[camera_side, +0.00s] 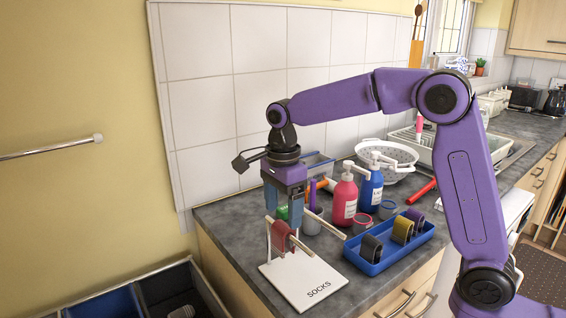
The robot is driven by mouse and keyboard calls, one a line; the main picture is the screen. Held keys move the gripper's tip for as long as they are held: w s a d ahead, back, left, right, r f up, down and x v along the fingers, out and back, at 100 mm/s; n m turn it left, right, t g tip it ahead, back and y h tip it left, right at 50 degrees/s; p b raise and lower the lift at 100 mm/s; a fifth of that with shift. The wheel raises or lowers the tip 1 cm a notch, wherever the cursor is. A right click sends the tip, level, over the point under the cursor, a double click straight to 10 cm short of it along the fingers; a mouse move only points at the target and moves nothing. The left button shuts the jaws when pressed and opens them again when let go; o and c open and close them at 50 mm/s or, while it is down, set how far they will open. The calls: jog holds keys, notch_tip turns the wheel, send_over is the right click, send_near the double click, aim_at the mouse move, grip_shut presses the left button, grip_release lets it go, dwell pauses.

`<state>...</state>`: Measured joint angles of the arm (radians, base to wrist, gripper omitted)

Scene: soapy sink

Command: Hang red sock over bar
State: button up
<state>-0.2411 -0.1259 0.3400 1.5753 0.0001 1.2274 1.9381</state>
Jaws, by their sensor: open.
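The red sock (280,238) is draped over a bar of the white rack (302,286), whose base is marked SOCKS. The sock hangs near the left end of the bar, with its folds down above the base. My gripper (283,214) is open and points down just above the sock, its fingers apart and seemingly empty. Whether a fingertip touches the sock or bar cannot be told from this side. A second pale bar (325,224) slopes down to the right behind the sock.
A blue tray (366,268) right of the rack holds dark, yellow and purple rolled items. Red (344,200) and blue (371,188) pump bottles stand behind it, near a white colander (388,162). Dark bins lie lower left, below the counter.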

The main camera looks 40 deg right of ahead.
notch_tip(320, 180, up, 15)
jog(key=shift+r, duration=0.15)
dwell(0.4)
jog(key=s+d+f+n, duration=0.4)
jog(key=s+f+n, duration=0.2)
jog(key=s+n, duration=0.4)
jog(key=s+d+f+n, duration=0.3)
jog(key=s+f+n, duration=0.4)
jog(key=s+n, duration=0.3)
jog(key=s+d+f+n, duration=0.4)
jog(key=s+f+n, duration=0.3)
jog(key=s+n, duration=0.3)
jog(key=shift+s+d+f+n, duration=0.2)
jog(key=shift+s+d+n, duration=0.15)
jog(key=shift+s, duration=0.85)
